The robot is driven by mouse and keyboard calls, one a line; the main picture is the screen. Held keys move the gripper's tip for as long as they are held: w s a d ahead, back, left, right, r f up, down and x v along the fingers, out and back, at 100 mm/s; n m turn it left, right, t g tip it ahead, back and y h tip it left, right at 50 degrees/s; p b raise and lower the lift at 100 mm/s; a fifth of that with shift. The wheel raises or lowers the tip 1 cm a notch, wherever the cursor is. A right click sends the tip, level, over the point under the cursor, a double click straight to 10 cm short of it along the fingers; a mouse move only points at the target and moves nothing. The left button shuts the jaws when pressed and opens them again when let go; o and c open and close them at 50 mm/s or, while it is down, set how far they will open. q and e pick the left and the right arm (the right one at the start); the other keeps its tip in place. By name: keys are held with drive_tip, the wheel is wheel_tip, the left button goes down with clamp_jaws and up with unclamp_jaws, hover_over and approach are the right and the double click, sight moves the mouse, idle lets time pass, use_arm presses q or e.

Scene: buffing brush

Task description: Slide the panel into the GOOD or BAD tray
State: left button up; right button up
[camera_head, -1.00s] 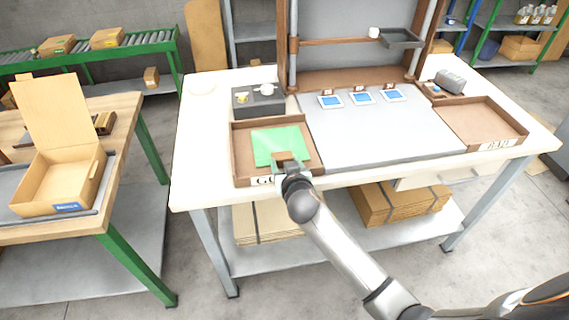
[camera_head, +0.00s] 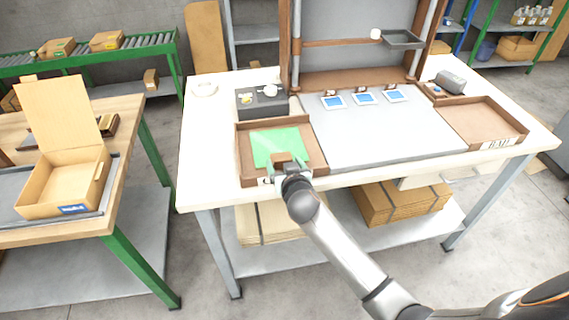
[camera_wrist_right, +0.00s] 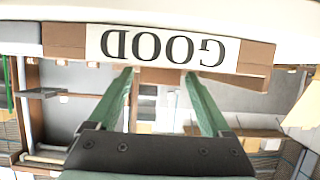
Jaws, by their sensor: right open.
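In the right wrist view this tray's front carries a label reading GOOD (camera_wrist_right: 163,47), seen upside down. My right gripper (camera_head: 289,166) is at the front edge of that tray and hides part of its label in the head view. Its two green fingers (camera_wrist_right: 160,78) are spread apart with nothing between them in the right wrist view. The brown right tray, labelled BAD (camera_head: 483,117), is empty. My left gripper is not in view.
A grey mat (camera_head: 385,137) lies between the trays, with several small blue-and-white cards (camera_head: 364,98) at its back. A dark box with knobs (camera_head: 262,102) stands behind the left tray. An open cardboard box (camera_head: 65,180) stands on the left table.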

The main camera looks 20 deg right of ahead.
drive_tip(key=shift+o, duration=0.9)
drive_tip(key=shift+s+r, duration=0.1)
drive_tip(key=p+v, duration=0.3)
drive_tip(key=v, duration=0.9)
drive_tip(key=shift+s, duration=0.15)
drive_tip(key=s+a+f+n+g+y, duration=0.2)
drive_tip(key=s+f+n+g+y, duration=0.1)
drive_tip(key=s+f, duration=1.5)
drive_tip(key=shift+s+a+n+g+y, duration=0.2)
drive_tip(key=shift+n+g+y, duration=0.25)
drive_tip(key=shift+y, duration=0.45)
